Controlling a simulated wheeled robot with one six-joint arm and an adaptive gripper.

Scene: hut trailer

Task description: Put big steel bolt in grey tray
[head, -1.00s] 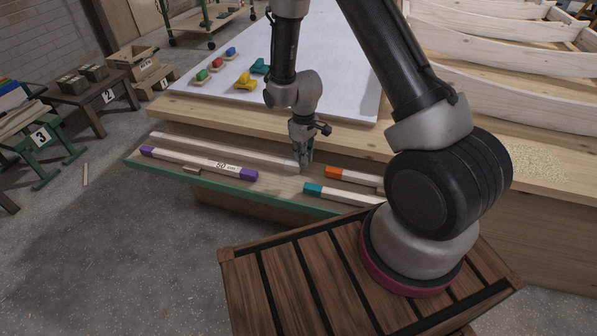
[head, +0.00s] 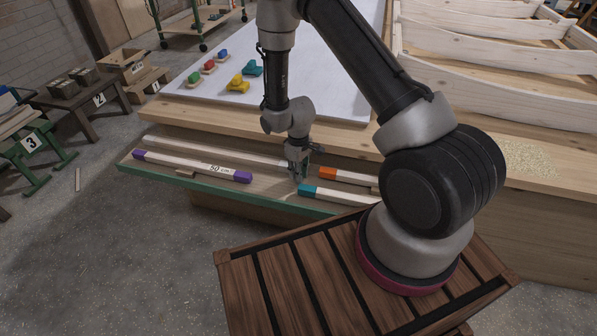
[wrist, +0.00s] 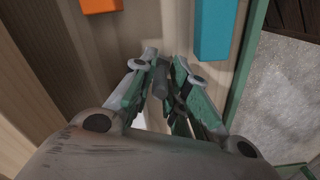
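I cannot make out a big steel bolt or a grey tray for certain in either view. My gripper (head: 297,178) points down at the shelf (head: 215,184) along the front of the workbench, just left of a teal-ended stick (head: 335,196). In the wrist view its fingertips (wrist: 165,57) are close together, with a small dark grey shape between them. I cannot tell whether that shape is a held object or part of the fingers. The teal end (wrist: 214,28) and the orange end of another stick (wrist: 101,5) lie beyond the fingertips.
A purple-ended stick (head: 193,167) lies on the shelf to the left. The shelf has a raised green front edge (head: 220,195). Coloured pieces, including a yellow one (head: 238,84), sit on the white bench top (head: 330,70). Numbered benches stand left; grey floor lies between.

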